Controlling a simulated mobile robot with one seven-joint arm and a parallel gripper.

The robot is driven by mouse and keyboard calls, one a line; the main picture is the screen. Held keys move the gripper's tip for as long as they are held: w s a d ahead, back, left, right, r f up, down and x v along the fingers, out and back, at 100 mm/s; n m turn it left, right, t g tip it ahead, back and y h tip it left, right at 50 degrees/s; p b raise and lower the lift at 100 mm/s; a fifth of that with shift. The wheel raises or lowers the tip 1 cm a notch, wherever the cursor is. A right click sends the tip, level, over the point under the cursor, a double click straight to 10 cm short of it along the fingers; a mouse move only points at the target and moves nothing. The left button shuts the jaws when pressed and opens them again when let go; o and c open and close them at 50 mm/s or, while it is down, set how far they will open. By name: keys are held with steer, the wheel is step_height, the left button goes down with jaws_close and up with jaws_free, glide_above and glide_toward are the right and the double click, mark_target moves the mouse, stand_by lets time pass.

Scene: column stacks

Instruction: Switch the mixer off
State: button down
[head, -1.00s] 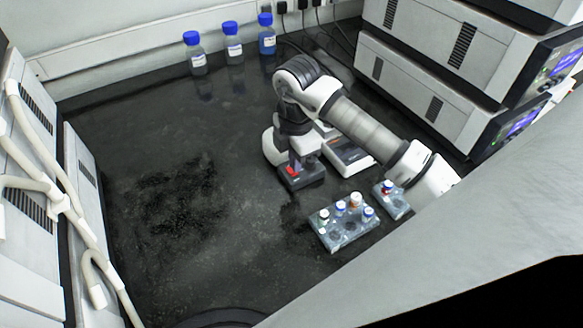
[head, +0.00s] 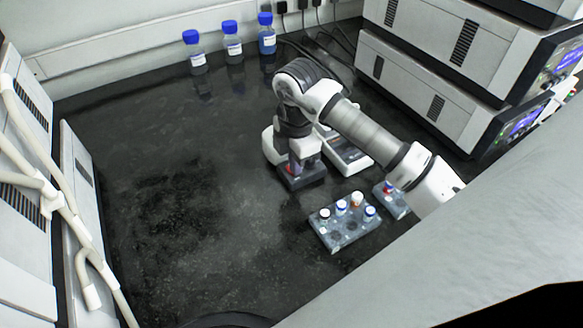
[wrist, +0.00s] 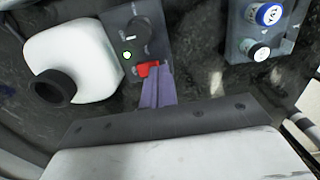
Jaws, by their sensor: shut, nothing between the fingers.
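The mixer (head: 306,182) stands mid-bench, with a dark front panel and a white body partly hidden behind my arm. In the wrist view its panel (wrist: 116,28) carries a round knob, a small lit whitish-green light (wrist: 127,55) and a red rocker switch (wrist: 148,68). Its white body (wrist: 80,50) has a black cup (wrist: 50,88) on it. My gripper (head: 293,167) is shut and empty, pointing down at the panel. In the wrist view its fingertips (wrist: 155,70) are at the red switch and cover part of it; I cannot tell whether they press it.
A tube rack (head: 345,236) with several capped vials stands in front of the mixer, and a smaller rack (head: 398,208) is to its right. A white device (head: 347,155) is behind my arm. Blue-capped bottles (head: 233,48) stand at the back. The bench's left side is clear.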

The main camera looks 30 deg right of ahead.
steer(key=shift+f+b, duration=0.3)
steer(key=shift+f, duration=0.05)
steer(key=shift+r, duration=0.1)
steer(key=shift+r+p, duration=1.1)
steer(key=shift+r, duration=1.3)
